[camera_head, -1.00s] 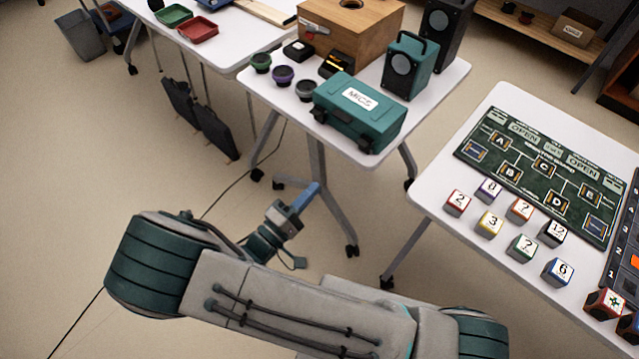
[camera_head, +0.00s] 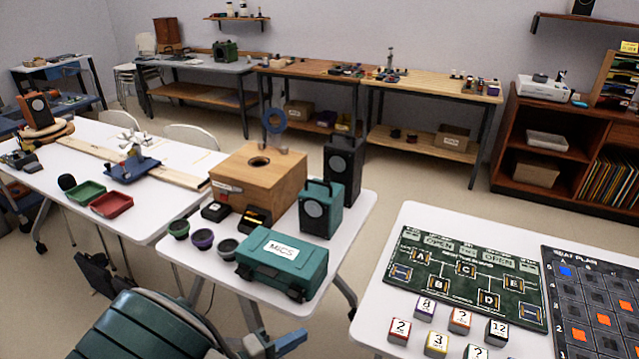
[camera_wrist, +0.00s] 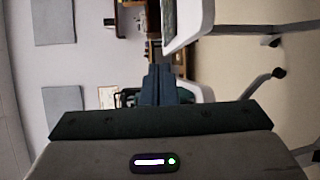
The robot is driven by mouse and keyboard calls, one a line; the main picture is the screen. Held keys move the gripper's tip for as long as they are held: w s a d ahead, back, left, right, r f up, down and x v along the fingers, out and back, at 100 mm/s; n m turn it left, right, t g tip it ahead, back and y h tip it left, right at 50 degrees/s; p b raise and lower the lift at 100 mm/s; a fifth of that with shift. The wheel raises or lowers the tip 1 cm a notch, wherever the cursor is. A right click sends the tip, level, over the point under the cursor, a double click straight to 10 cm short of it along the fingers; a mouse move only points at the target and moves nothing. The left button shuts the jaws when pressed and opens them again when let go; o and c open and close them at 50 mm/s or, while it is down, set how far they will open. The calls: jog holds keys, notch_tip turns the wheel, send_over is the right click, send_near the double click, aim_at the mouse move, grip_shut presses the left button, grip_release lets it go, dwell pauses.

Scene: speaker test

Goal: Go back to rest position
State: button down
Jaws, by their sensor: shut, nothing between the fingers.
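My gripper (camera_head: 292,341) shows at the bottom of the head view, low in front of the white table with the teal case. Its blue fingers are closed together and hold nothing. In the wrist view the closed fingers (camera_wrist: 160,82) point away from the camera, with no object between them. My arm's thick green-banded joint fills the bottom left of the head view. Most of the arm below it is out of the picture.
A teal MICS case (camera_head: 282,264), a wooden box (camera_head: 258,181), a teal speaker (camera_head: 320,209) and a black speaker (camera_head: 343,168) stand on the middle table. The right table holds a green board (camera_head: 463,275) and several numbered cubes. Floor shows between the tables.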

jog(key=s+d+r+m+g+y+p, duration=0.1)
jog(key=s+d+r+m+g+y, duration=0.2)
jog(key=d+r+y, duration=0.3)
jog(key=s+d+r+m+g+y+p, duration=0.2)
jog(key=d+r+y, duration=0.5)
jog(key=d+r, duration=0.6)
jog(key=shift+s+d+r+m+g, duration=0.35)
jog(key=shift+s+d+m+g, duration=0.4)
jog(key=shift+m+g, duration=0.75)
jog(key=shift+m+t, duration=0.3)
